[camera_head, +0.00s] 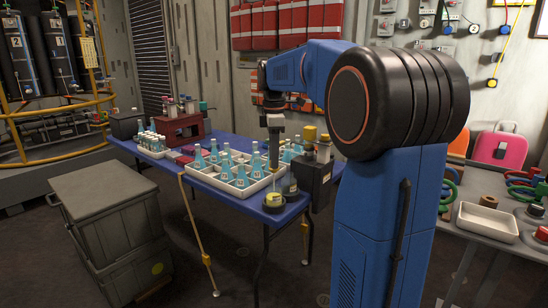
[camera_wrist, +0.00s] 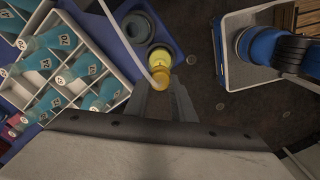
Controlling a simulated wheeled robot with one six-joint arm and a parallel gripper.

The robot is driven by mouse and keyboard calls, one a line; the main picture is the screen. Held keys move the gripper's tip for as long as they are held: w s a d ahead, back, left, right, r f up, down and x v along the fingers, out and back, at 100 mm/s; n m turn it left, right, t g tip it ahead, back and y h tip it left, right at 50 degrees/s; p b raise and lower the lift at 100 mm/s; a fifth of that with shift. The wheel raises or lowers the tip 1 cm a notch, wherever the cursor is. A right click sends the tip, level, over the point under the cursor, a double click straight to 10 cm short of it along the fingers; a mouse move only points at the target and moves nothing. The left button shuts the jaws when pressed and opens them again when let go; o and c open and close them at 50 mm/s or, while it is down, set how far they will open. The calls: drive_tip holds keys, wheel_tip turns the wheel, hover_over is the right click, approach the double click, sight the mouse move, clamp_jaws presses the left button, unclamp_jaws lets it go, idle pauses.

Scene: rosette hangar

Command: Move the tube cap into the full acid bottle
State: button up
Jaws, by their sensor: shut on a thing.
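My gripper (camera_head: 274,166) points down above the near right corner of the blue table. In the wrist view, my gripper (camera_wrist: 161,92) is shut on a small orange-yellow piece (camera_wrist: 160,77), which looks like the tube cap. Just beyond it in that view is a pale yellow round thing (camera_wrist: 160,58) by a dark round holder (camera_wrist: 176,48). In the head view a yellow-topped item (camera_head: 272,198) sits in a dark round base at the table corner, below my gripper. I cannot tell whether it is the full acid bottle, nor whether the held piece touches it.
A white divided tray (camera_head: 237,190) of blue numbered bottles stands beside my gripper. A dark bottle (camera_head: 289,184) and a black box (camera_head: 318,182) stand close on the right. A red rack (camera_head: 181,125) is at the back left. Grey crates (camera_head: 110,225) stand on the floor.

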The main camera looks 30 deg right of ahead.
drive_tip(key=shift+f, duration=0.15)
drive_tip(key=shift+f, duration=2.15)
drive_tip(key=o, duration=1.6)
drive_tip(key=shift+c, duration=0.2)
drive_tip(key=shift+r, duration=0.15)
drive_tip(key=shift+r, duration=2.65)
